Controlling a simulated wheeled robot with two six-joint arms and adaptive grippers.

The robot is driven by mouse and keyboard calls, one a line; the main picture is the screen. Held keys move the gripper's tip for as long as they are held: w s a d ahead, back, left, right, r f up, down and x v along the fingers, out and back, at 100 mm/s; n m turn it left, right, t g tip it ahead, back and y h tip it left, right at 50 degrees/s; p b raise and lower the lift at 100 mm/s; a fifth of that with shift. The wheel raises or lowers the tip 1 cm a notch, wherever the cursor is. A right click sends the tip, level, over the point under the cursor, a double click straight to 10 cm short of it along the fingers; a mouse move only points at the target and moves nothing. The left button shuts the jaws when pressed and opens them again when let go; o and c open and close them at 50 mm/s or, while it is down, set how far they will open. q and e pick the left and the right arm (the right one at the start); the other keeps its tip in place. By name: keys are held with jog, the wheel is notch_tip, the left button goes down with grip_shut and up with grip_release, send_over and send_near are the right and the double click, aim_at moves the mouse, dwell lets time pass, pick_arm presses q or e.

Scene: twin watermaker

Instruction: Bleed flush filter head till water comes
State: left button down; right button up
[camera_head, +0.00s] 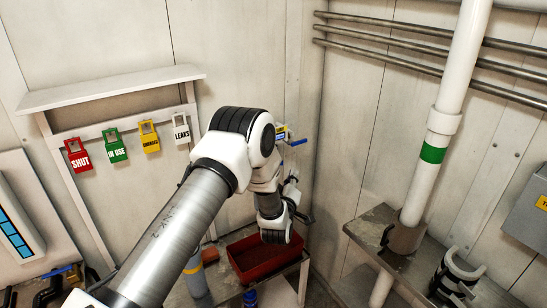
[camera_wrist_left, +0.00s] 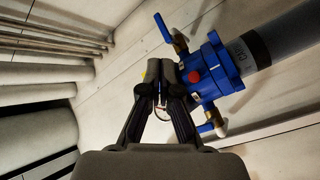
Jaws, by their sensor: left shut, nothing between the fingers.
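The blue filter head (camera_wrist_left: 213,65) sits on a grey cylindrical housing (camera_wrist_left: 282,42) in the left wrist view. A red round button (camera_wrist_left: 194,76) is on its near face. Blue lever handles stick out on two sides, one at the top (camera_wrist_left: 162,27) and one at the bottom (camera_wrist_left: 211,126). My left gripper (camera_wrist_left: 167,68) is shut and empty, its tips right beside the head near the red button; I cannot tell whether they touch. In the head view my left gripper (camera_head: 291,193) is by the back corner, and my arm hides most of the filter head. My right gripper is not in view.
A red tray (camera_head: 243,273) is on the low bench below my left gripper. Colored tags, such as the red SHUT tag (camera_head: 77,155), hang under a white shelf (camera_head: 110,88). A white pipe with a green band (camera_head: 433,154) rises from a metal bench at right.

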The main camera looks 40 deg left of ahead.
pick_arm(q)
jog(key=w+a, duration=0.3)
jog(key=a, duration=0.5)
jog(key=shift+w+f+b, duration=0.15)
jog(key=shift+b, duration=0.3)
dwell(0.8)
jog(key=shift+w+a+b, duration=0.1)
jog(key=shift+a+b, duration=0.2)
jog(key=shift+b, duration=0.05)
